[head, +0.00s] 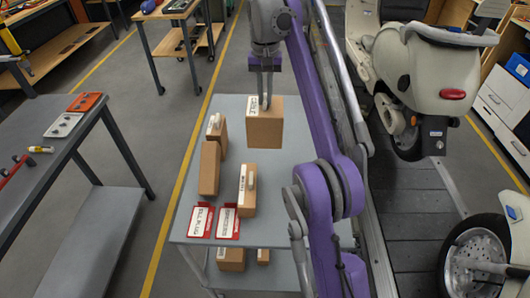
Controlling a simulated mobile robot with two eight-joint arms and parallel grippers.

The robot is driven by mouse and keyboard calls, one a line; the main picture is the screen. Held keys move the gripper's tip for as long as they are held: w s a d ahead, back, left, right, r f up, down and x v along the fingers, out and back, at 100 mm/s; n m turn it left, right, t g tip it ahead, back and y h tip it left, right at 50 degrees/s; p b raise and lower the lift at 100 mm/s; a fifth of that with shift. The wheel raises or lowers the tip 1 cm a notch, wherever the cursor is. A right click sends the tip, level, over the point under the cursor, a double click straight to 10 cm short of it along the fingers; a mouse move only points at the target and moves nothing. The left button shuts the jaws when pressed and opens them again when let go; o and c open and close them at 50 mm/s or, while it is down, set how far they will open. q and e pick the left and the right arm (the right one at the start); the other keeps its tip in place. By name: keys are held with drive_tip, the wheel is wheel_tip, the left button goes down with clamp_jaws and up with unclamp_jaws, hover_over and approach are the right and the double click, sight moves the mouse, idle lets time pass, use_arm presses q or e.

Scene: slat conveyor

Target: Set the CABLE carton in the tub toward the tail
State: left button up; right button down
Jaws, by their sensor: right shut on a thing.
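My right gripper (266,92) points down and is shut on a brown carton (265,128). The carton has a white label on top; its lettering is too small to read surely. It is held over the far part of a grey cart (262,165); whether its bottom touches the cart top is hard to tell. My right arm runs up along the cart's right side and hides part of it. I cannot make out a tub in this view. My left gripper is not in view.
Other brown cartons (208,168) stand on the cart, with red-edged label cards (200,221) at its near edge. Lower cartons (231,260) sit beneath. A pale scooter (420,75) stands on the slat conveyor (415,205) at right. A grey table (80,160) is at left.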

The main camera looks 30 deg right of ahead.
sight(265, 124)
wheel_tip(265, 124, down, 9)
drive_tip(key=b, duration=0.4)
drive_tip(key=shift+f, duration=0.35)
drive_tip(key=shift+f, duration=0.1)
drive_tip(key=c, duration=0.9)
unclamp_jaws()
drive_tip(key=shift+f, duration=0.1)
